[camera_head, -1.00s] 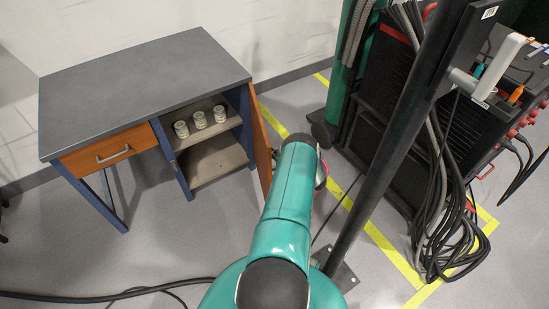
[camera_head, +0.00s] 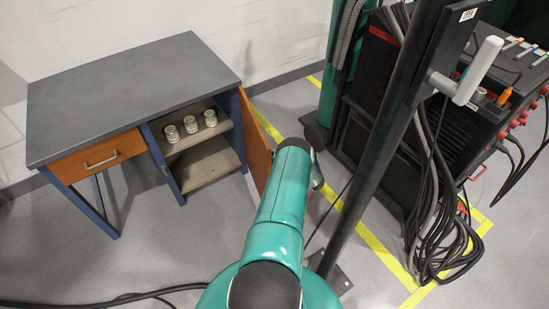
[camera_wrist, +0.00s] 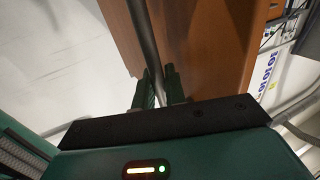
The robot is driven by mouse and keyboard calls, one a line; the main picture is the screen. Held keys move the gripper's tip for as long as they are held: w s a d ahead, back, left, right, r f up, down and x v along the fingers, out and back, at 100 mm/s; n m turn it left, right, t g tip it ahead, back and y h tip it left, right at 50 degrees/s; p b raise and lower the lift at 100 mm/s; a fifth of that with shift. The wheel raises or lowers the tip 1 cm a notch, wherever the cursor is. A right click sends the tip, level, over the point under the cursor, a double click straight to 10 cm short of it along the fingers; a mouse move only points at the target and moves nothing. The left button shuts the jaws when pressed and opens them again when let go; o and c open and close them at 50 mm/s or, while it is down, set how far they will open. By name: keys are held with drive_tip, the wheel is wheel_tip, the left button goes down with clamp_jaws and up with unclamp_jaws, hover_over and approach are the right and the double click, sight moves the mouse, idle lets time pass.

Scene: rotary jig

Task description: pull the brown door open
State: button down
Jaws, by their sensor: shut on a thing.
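The brown door (camera_head: 256,143) of the desk cabinet stands swung wide open at the cabinet's right side in the head view. In the wrist view the door (camera_wrist: 205,45) fills the upper middle, with a grey bar handle (camera_wrist: 144,40) running along it. My gripper (camera_wrist: 158,84) is shut on the handle, with one dark green finger on each side of it.
The grey-topped desk (camera_head: 130,95) has a brown drawer (camera_head: 98,156). Several jars (camera_head: 191,125) stand on the open cabinet's upper shelf. A dark post (camera_head: 375,165) rises close to my arm's right, with a black machine (camera_head: 480,110) and cables (camera_head: 445,235) behind.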

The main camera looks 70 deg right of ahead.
drive_tip(key=shift+s+a+f, duration=0.1)
drive_tip(key=shift+a+f, duration=0.05)
drive_tip(key=shift+f, duration=0.1)
drive_tip(key=c, duration=1.6)
unclamp_jaws()
drive_tip(key=shift+s, duration=0.1)
drive_tip(key=shift+o, duration=0.2)
drive_tip(key=v, duration=1.3)
drive_tip(key=shift+s, duration=0.3)
drive_tip(key=shift+r, duration=0.1)
